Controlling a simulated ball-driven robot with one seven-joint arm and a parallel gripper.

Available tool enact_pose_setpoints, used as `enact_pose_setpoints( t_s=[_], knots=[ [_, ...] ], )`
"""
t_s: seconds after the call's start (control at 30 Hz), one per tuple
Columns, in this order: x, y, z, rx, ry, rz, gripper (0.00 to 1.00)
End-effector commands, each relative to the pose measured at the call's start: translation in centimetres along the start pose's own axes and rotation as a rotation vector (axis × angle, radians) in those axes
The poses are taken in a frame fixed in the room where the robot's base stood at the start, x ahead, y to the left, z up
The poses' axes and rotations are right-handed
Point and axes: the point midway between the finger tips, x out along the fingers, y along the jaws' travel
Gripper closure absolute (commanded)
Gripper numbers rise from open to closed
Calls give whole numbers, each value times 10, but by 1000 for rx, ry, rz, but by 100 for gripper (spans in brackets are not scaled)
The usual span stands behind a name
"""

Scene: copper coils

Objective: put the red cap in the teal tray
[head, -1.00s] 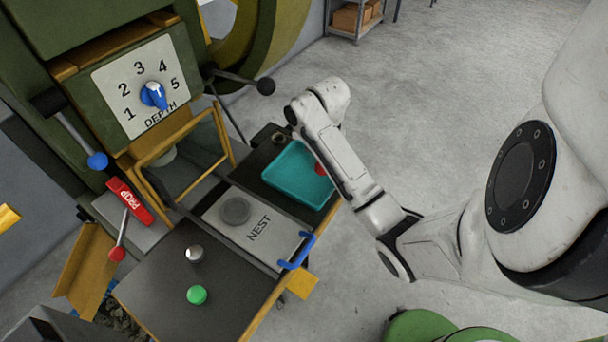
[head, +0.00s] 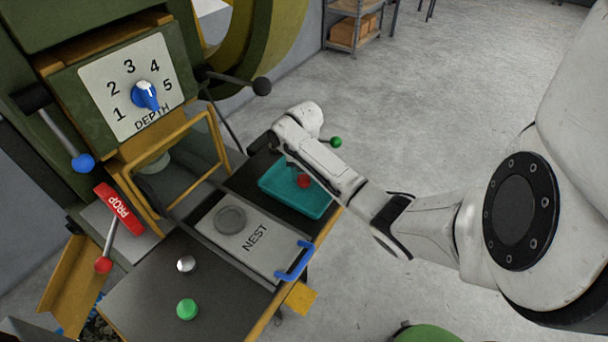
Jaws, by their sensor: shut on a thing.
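The red cap (head: 304,181) shows in the head view just below the edge of my forearm, over the middle of the teal tray (head: 279,204). My gripper (head: 303,175) is shut on the red cap; its fingers are mostly hidden behind my own arm. The tray lies on the dark table top at the back right, and its upper right part is covered by my arm. I cannot tell whether the cap touches the tray floor.
Left of the tray are the NEST plate (head: 262,262) with its blue handle (head: 294,262), a silver knob (head: 187,264) and a green cap (head: 187,309). A green press with a yellow guard frame (head: 178,135) stands behind. A green ball (head: 336,142) shows beyond my arm.

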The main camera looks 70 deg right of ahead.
Motion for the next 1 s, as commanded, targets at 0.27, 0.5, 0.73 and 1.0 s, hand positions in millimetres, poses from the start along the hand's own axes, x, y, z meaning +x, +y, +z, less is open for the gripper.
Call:
enact_pose_setpoints(
  t_s=[0.27,0.5,0.73,1.0],
  knots=[
    [1,0,0,0,0,0,89],
    [4,0,0,0,0,0,43],
    [4,0,0,0,0,0,29],
    [-4,2,-1,-1,-1,0,29]
  ],
)
